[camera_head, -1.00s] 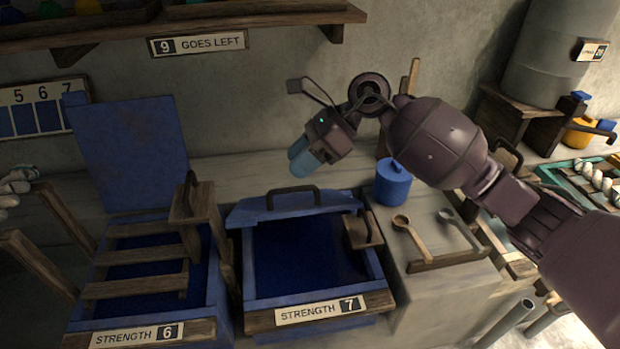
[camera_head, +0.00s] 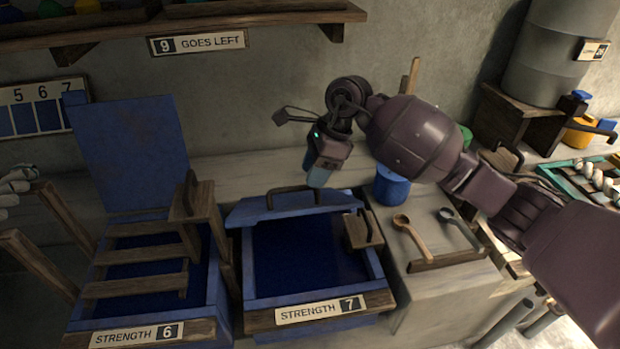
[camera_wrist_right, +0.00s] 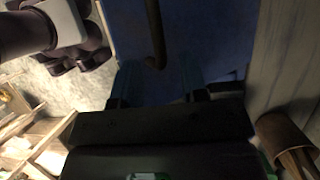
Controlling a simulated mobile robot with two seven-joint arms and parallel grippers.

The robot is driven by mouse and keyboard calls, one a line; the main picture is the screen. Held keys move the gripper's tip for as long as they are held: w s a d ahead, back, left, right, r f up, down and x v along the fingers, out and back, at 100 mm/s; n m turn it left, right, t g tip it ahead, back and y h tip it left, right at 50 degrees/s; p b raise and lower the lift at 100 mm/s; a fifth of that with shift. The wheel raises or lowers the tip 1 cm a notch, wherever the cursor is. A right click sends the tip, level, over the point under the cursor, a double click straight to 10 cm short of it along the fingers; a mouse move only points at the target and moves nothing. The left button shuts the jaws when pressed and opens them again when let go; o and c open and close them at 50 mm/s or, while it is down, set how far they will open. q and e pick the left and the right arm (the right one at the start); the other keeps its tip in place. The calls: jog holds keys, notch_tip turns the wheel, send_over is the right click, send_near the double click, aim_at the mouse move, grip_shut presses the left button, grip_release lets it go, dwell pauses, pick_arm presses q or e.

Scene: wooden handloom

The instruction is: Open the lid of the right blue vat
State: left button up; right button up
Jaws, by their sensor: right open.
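The right blue vat (camera_head: 375,268), labelled Strength 7, is at the middle bottom of the head view, and dark blue shows inside its frame. In the right wrist view the gripper (camera_wrist_right: 163,92) faces a blue surface, and the handle (camera_wrist_right: 154,35) reaches down between the fingers. Contact cannot be told.
The left vat (camera_head: 217,300), labelled Strength 6, has its lid (camera_head: 125,150) upright and wooden slats across it. A wooden block (camera_head: 358,232) sits at the right vat's right rim. A blue pot (camera_head: 391,187) and two spoons (camera_head: 408,228) are on the right. A shelf (camera_head: 290,17) hangs above.

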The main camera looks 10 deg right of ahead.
jog(key=shift+x, duration=1.2)
grip_shut()
